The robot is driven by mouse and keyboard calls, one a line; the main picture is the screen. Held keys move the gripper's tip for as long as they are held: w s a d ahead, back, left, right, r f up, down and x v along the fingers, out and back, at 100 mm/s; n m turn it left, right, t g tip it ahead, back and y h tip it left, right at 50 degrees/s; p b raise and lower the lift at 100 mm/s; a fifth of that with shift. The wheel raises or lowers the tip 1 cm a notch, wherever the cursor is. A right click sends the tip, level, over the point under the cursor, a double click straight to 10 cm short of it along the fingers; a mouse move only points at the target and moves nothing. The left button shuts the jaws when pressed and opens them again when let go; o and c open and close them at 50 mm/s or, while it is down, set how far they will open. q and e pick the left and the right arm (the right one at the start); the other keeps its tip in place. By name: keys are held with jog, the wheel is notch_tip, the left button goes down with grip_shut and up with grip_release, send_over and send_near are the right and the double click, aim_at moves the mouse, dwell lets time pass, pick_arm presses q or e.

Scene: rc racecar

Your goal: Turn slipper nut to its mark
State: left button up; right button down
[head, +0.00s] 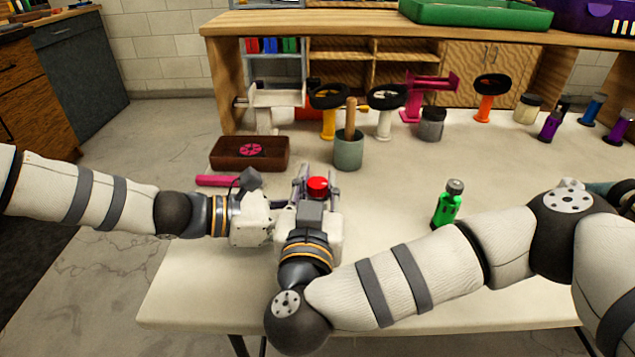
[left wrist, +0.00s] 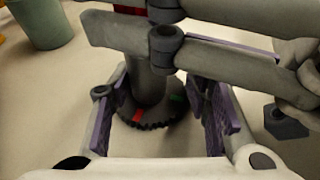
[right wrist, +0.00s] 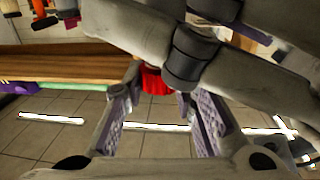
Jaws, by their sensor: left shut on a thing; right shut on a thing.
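A red round knob (head: 317,186), which I take for the slipper nut, sits between the fingers of my right gripper (head: 318,178). The right gripper is shut on it; the knob also shows in the right wrist view (right wrist: 154,80). In the left wrist view, a grey post (left wrist: 148,82) stands on a dark toothed disc (left wrist: 150,123). A red mark (left wrist: 138,116) and a green mark (left wrist: 176,98) on it are apart. My left gripper (left wrist: 158,85) is shut on this part, below the right gripper's fingers. Its fingertips are hidden in the head view.
A brown tray (head: 222,164) with a pink wheel (head: 250,150) and a magenta bar (head: 215,180) lie left. A grey-green cup (head: 348,155) stands behind the grippers. A green bottle (head: 446,209) stands right. Several stands and jars line the back. The right-front table is clear beneath my arm.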

aim_at(320, 184)
jog(key=shift+d+h, duration=0.15)
jog(key=shift+h, duration=0.15)
jog(key=c, duration=1.3)
grip_release()
notch_tip(320, 184, up, 10)
jog(key=shift+r, duration=0.1)
